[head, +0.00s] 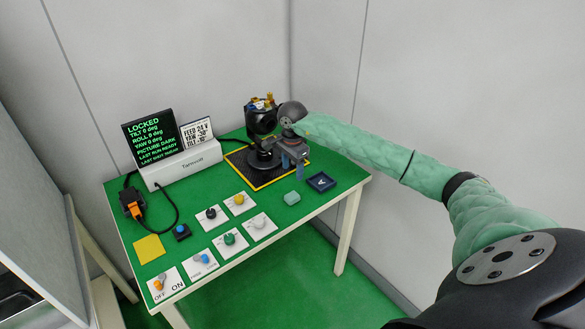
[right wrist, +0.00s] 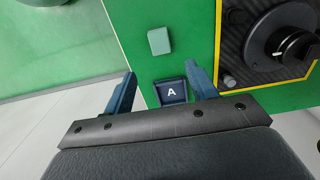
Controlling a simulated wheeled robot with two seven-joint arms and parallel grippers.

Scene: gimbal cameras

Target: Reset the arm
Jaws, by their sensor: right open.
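My right arm reaches in from the right in the head view. Its gripper (head: 292,167) is over the table's back right part, beside the gimbal unit (head: 262,122) on a black, yellow-edged mat (head: 277,180). In the right wrist view the gripper (right wrist: 161,82) is open and empty, its blue fingers either side of a dark blue tray marked A (right wrist: 171,90). The block also shows in the wrist view (right wrist: 159,40). My left gripper is out of view.
A console screen (head: 150,137) reads LOCKED; a card (head: 196,134) reads FEED 24 V. Several knob panels (head: 230,240), an OFF/ON switch (head: 160,284), a blue button (head: 181,231) and a yellow pad (head: 149,249) cover the table's front. Walls stand close behind.

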